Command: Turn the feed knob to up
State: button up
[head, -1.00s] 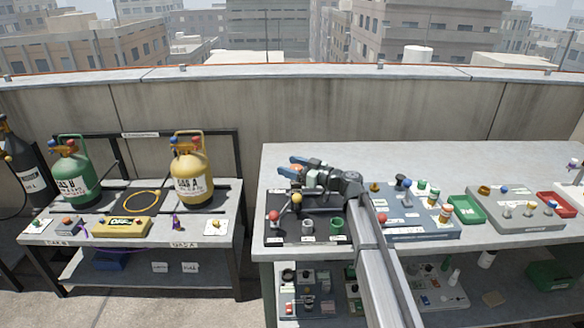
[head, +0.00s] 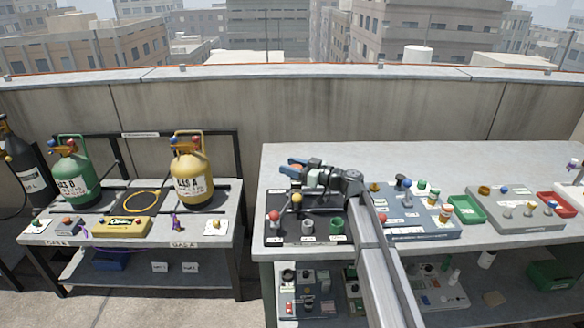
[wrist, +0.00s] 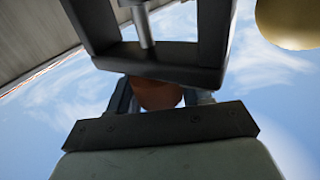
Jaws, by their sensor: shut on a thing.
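My gripper (head: 291,167) is at the back left of the right-hand bench, over a black panel (head: 322,239). Its blue-tipped fingers point left. In the wrist view my gripper (wrist: 160,98) is shut on an orange-brown rounded knob (wrist: 155,93), mostly hidden by the fingers and a dark bracket-like frame (wrist: 155,60) in front. A bit of orange also shows between the fingers in the head view. I cannot read a feed label or the knob's setting.
A yellow ball-topped lever (head: 297,198) and a red one (head: 274,216) stand on the panel close to my gripper. A grey-blue panel (head: 410,228) lies to the right. The bench behind is clear.

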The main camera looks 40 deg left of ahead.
jog(key=n+g+h, duration=0.1)
jog(key=g, duration=0.1)
jog(key=shift+w+n+g, duration=0.1)
jog(key=shift+n+g, duration=0.2)
jog(key=shift+n, duration=0.1)
jog(key=n+g+h, duration=0.1)
jog(key=g, duration=0.1)
jog(key=n+g+h, duration=0.2)
jog(key=shift+s+n+g, duration=0.2)
jog(key=shift+n+g, duration=0.1)
jog(key=shift+s+d+n+g+h, duration=0.2)
jog(key=shift+n+g+h, duration=0.85)
jog(key=shift+h, duration=0.35)
jog(key=shift+s+d+n+g+h, duration=0.1)
jog(key=shift+d+n+g+h, duration=0.1)
jog(key=shift+n+g+h, duration=1)
jog(key=shift+h, duration=0.4)
jog(key=shift+s, duration=0.1)
jog(key=o, duration=1)
jog(key=shift+c, duration=0.2)
notch_tip(320, 180, up, 10)
